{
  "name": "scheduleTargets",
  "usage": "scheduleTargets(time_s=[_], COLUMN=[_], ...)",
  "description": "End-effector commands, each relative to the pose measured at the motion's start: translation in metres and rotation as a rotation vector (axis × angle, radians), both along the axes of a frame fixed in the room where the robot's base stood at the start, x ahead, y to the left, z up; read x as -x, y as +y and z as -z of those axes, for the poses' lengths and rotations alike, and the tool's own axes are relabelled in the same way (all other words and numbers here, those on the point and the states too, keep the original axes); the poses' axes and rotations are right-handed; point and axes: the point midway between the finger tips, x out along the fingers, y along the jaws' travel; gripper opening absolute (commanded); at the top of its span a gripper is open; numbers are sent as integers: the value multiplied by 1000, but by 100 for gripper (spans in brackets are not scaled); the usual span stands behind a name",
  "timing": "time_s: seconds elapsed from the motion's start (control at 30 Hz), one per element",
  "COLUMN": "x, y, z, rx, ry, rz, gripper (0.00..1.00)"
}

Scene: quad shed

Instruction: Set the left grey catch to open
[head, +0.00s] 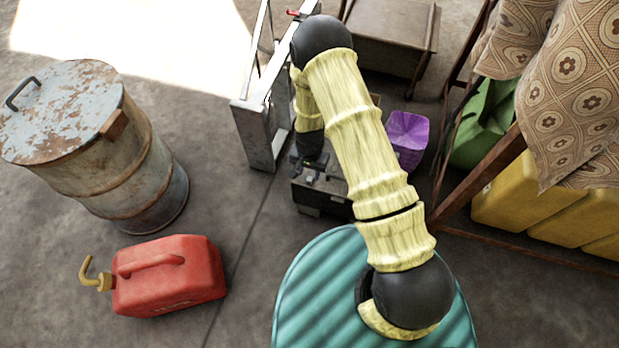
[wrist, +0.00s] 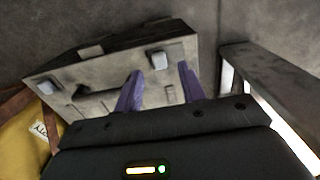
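A worn grey case (wrist: 115,72) with a dark handle (wrist: 88,93) fills the upper left of the wrist view. Pale grey catches sit along its edge: one at the right (wrist: 158,60), one at the left (wrist: 47,87). A pale block (wrist: 90,52) lies between them, higher up. My gripper (wrist: 158,72) has two purple fingers spread apart and empty, with the right-hand catch just beyond the gap. Contact cannot be told. In the head view the case (head: 318,198) stands on the floor, partly hidden by my arm. Whether each catch is open or shut is unclear.
A metal frame (head: 262,135) stands close left of the case, a purple bin (head: 407,135) to its right. A rusty drum (head: 125,165) and a red fuel can (head: 168,275) stand left. A rack with yellow containers (head: 530,200) is right.

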Motion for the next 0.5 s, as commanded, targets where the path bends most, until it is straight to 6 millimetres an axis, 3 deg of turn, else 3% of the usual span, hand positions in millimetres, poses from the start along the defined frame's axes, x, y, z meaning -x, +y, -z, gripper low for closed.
scheduleTargets(time_s=[0.03,0.2,0.5], x=[0,0,0], y=[0,0,0], z=[13,31,35], rx=[0,0,0], ry=[2,0,0], rz=[0,0,0], gripper=[40,40,40])
